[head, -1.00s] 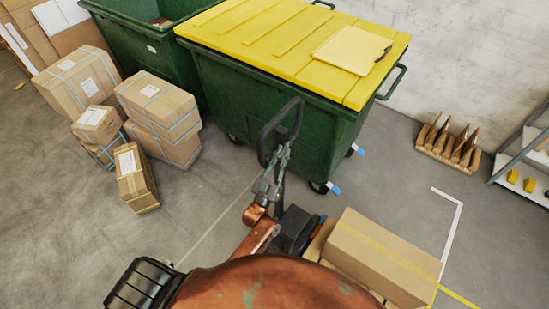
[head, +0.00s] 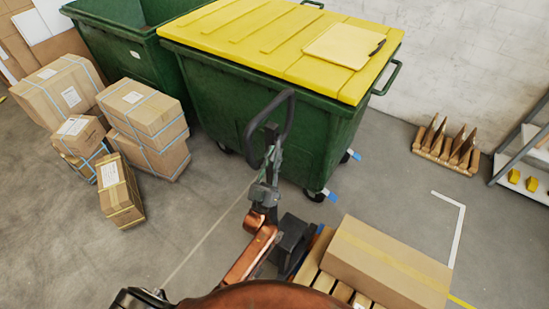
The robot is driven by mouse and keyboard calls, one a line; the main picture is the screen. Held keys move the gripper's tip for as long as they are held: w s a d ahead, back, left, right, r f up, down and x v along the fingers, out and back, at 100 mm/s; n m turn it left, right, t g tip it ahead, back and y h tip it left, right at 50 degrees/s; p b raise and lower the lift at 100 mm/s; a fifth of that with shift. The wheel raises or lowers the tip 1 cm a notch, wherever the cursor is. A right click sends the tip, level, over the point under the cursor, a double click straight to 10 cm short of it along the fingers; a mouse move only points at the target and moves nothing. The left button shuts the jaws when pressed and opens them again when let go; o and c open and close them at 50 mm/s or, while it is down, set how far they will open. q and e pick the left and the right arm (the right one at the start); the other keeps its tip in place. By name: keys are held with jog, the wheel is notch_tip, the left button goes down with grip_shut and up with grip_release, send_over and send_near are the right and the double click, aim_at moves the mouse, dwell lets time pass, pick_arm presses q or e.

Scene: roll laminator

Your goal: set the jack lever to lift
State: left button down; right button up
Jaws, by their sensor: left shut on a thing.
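The pallet jack's black handle loop (head: 270,118) stands upright in front of the yellow-lidded green bin in the head view. My left gripper (head: 271,163), on a copper-coloured arm from below, is at the handle's head just under the loop. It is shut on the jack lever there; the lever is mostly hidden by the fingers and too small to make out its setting. The jack's dark body (head: 293,240) shows lower down, beside the pallet. My right gripper is not in view.
A green bin with a yellow lid (head: 250,40) stands close behind the handle. Several cartons (head: 145,112) are stacked at left. A large carton (head: 385,262) lies on a wooden pallet (head: 325,284) at lower right. The floor between the cartons and jack is clear.

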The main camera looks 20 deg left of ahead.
pick_arm(q)
jog(key=c, duration=2.2)
grip_release()
jog(key=shift+o, duration=0.2)
jog(key=v, duration=1.2)
notch_tip(320, 180, down, 32)
jog(key=s+m+g+h, duration=0.2)
jog(key=m+g, duration=0.1)
jog(key=g, duration=0.7)
jog(key=s+a+f+g, duration=0.2)
jog(key=s+f+g, duration=0.1)
jog(key=s+f, duration=0.55)
jog(key=s+a+f+g, duration=0.2)
jog(key=s+f+g, duration=0.25)
jog(key=f, duration=0.65)
jog(key=s+a+f+g, duration=0.2)
jog(key=s+f, duration=0.3)
jog(key=s, duration=0.6)
jog(key=s+a+f+g+y, duration=0.1)
jog(key=s+f+g, duration=0.3)
jog(key=s, duration=0.8)
jog(key=s+a+f+g+y, duration=0.1)
jog(key=s+a+f+g, duration=0.2)
jog(key=s, duration=0.9)
notch_tip(320, 180, down, 3)
jog(key=shift+s+a+f, duration=0.15)
jog(key=shift+a, duration=0.2)
